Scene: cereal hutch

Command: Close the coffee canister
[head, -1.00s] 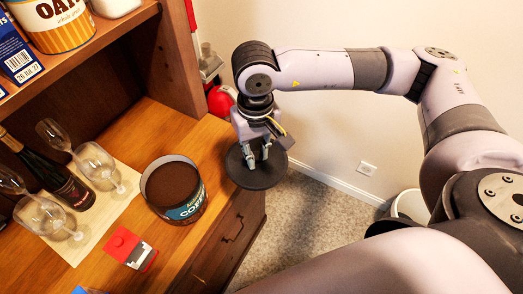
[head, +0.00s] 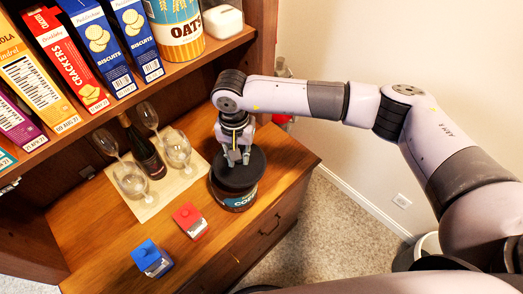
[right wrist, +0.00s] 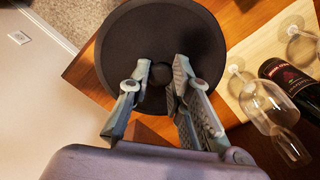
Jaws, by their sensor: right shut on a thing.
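The coffee canister (head: 240,201) stands on the wooden counter near its front right edge, with only its lower label side showing. Its dark round lid (head: 256,168) is over the canister's mouth and hides the coffee inside. I cannot tell whether the lid rests on the rim or hovers just above it. My right gripper (head: 235,159) is shut on the lid's knob from above. In the right wrist view, the fingers (right wrist: 160,75) stand on either side of the knob, and the lid (right wrist: 125,45) hides the canister. My left gripper is not in view.
A light board (head: 153,207) with several wine glasses and a dark bottle (head: 147,153) lies left of the canister. A red box (head: 190,219) and a blue box (head: 151,257) stand in front. The shelf above (head: 205,55) holds cereal boxes and an oats tin (head: 176,30).

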